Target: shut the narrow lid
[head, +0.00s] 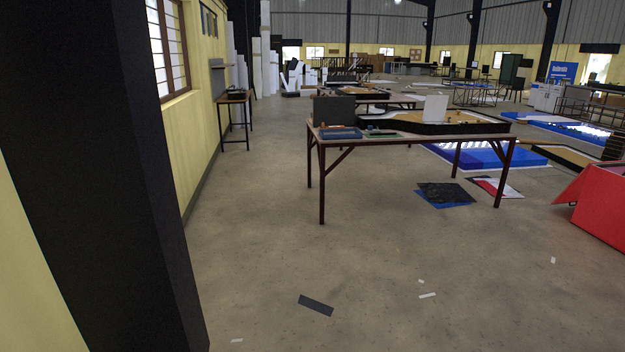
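I cannot make out a narrow lid for certain in the head view. A red box-like object (606,205) is cut off by the right edge, with a slanted red flap or side (572,188) at its left. I cannot tell whether that part is a lid. On the table (400,147) ahead stand an upright dark panel (333,110) and an upright white panel (435,108), too far off to identify. Neither of my grippers is in view.
A black pillar (105,170) stands close at the left by the yellow wall (195,120). Open concrete floor (390,265) lies ahead, with a dark strip (316,305) and small scraps. Mats (445,194) lie under the table. A small table (235,98) stands along the wall.

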